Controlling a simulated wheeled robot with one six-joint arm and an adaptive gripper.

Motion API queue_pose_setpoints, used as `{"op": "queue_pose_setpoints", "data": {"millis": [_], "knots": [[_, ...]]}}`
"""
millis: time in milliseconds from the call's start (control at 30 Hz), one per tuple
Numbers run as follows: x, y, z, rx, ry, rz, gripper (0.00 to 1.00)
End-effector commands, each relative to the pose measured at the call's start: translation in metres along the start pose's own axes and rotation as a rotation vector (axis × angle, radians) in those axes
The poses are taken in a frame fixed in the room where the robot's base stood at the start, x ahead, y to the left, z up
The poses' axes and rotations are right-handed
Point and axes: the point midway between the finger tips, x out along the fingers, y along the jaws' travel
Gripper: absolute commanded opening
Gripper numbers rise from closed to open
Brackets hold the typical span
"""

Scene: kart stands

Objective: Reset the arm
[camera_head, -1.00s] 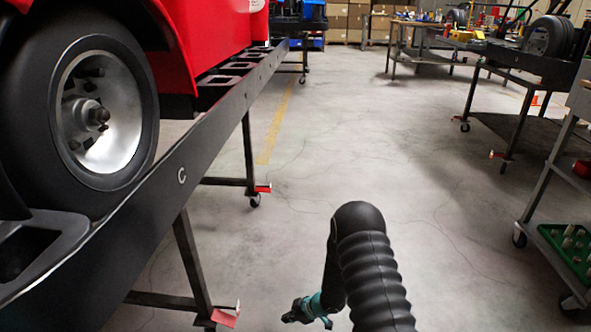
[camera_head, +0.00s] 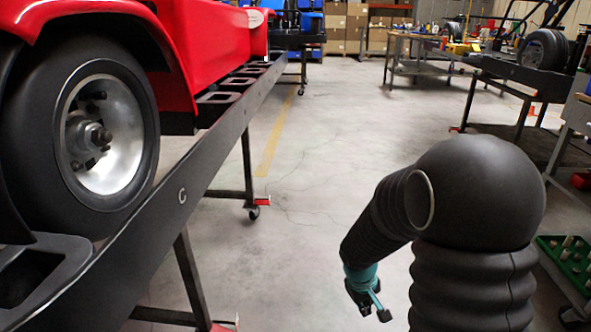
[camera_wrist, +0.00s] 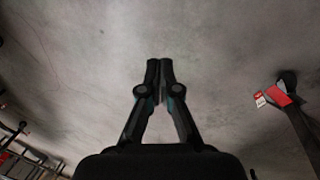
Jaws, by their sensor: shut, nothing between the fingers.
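My arm, in a black ribbed sleeve, rises at the lower right of the head view and bends over to the left. My gripper (camera_head: 370,302) hangs at its end below a teal band, over bare floor. In the wrist view my gripper (camera_wrist: 160,66) has its two fingertips together with nothing between them. Bare grey concrete lies beyond the fingertips.
A red kart (camera_head: 215,55) with a large wheel (camera_head: 105,135) sits on a black stand (camera_head: 215,140) along the left. A workbench (camera_head: 425,62) and another stand (camera_head: 515,68) are at the back right. A green tray (camera_head: 570,258) is at the right edge. The middle floor is clear.

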Motion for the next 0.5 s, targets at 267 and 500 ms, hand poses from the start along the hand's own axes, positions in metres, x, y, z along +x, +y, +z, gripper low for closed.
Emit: {"op": "queue_pose_setpoints", "data": {"millis": [267,500], "knots": [[-0.087,-0.008,0.062,0.169,-0.02,-0.059,0.0],[-0.147,-0.024,0.107,0.278,0.021,-0.122,0.0]]}}
